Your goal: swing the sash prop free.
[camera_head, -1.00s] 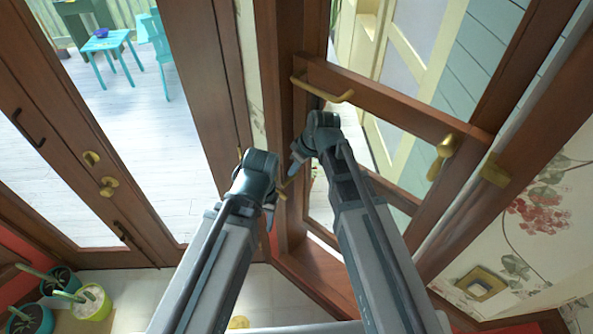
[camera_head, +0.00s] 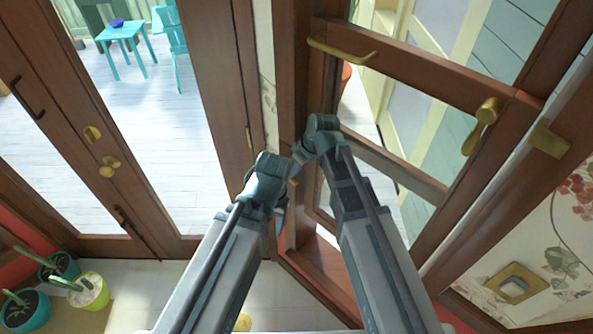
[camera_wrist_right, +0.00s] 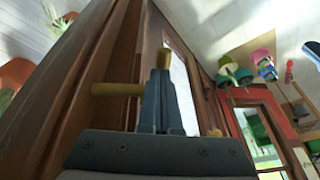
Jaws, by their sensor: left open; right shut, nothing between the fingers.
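A brass rod (camera_wrist_right: 118,89), which looks like the sash prop, sticks out beside my right gripper's fingers in the right wrist view. A second brass piece (camera_wrist_right: 167,60) shows just behind the fingertips. My right gripper (camera_wrist_right: 160,85) is shut and empty, close to the rod; I cannot tell whether they touch. In the head view a small brass bit (camera_head: 293,183) shows at the post between the two wrists. My right gripper (camera_head: 300,156) is there, partly hidden by its wrist. My left gripper (camera_head: 279,213) is lower, open, mostly hidden behind its own wrist.
The wooden sash (camera_head: 420,70) stands to the right, with a brass bar handle (camera_head: 342,53) and a brass latch (camera_head: 482,125). A glazed door (camera_head: 85,140) is at left. Potted plants (camera_head: 88,291) stand at lower left. A wall plate (camera_head: 516,283) is at lower right.

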